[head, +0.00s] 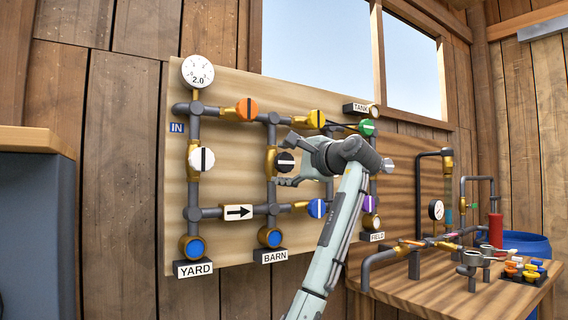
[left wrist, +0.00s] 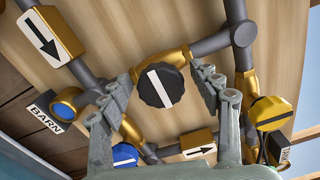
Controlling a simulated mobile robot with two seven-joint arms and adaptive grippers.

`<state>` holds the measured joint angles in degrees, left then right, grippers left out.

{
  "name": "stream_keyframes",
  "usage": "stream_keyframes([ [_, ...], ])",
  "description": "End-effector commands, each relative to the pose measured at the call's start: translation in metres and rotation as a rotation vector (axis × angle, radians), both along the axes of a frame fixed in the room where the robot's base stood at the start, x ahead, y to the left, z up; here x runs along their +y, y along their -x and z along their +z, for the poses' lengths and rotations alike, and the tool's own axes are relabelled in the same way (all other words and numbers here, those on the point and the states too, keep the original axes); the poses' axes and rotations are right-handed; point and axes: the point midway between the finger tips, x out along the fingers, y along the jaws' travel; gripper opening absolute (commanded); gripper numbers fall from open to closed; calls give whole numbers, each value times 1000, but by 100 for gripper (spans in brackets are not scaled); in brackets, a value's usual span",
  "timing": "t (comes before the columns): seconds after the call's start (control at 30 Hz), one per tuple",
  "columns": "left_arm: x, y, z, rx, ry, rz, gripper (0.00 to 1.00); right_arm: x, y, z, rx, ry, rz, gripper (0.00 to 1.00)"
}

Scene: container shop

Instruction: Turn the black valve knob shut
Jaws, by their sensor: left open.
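The black valve knob (head: 285,163) sits on a brass valve in the vertical pipe above the BARN outlet. It has a white stripe. The stripe looks about level in the head view, across the pipe. In the left wrist view the knob (left wrist: 160,86) is near the middle, its stripe running from upper left to lower right. My left gripper (head: 284,160) is open in front of the knob, one finger above it and one below. In the left wrist view the open fingers (left wrist: 163,83) stand either side of the knob, with a gap on both sides. My right gripper is not in view.
On the same board are a white knob (head: 201,159), an orange knob (head: 246,109), a yellow knob (head: 316,119), a green knob (head: 367,127) and a blue knob (head: 317,208). A gauge (head: 198,71) tops the board. A wooden bench (head: 450,284) with fittings stands at right.

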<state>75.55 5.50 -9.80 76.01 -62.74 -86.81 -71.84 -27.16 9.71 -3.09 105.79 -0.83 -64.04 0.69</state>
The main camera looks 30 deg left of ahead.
Motion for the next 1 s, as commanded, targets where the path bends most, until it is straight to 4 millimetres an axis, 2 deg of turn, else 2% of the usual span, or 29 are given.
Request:
stream_keyframes([
  [0.13, -4, 1, 0, -1, 0, -1, 63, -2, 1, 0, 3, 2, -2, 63],
  [0.27, -21, 7, 0, -1, 0, -4, 63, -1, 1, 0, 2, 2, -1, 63],
  [0.5, -69, 27, 0, -1, -1, -4, 63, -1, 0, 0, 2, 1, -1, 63],
  [0.7, -99, 40, 0, 0, -1, -2, 63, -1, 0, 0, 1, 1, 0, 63],
  [1.0, -111, 46, 0, 1, 1, 0, 63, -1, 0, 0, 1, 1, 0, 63],
])
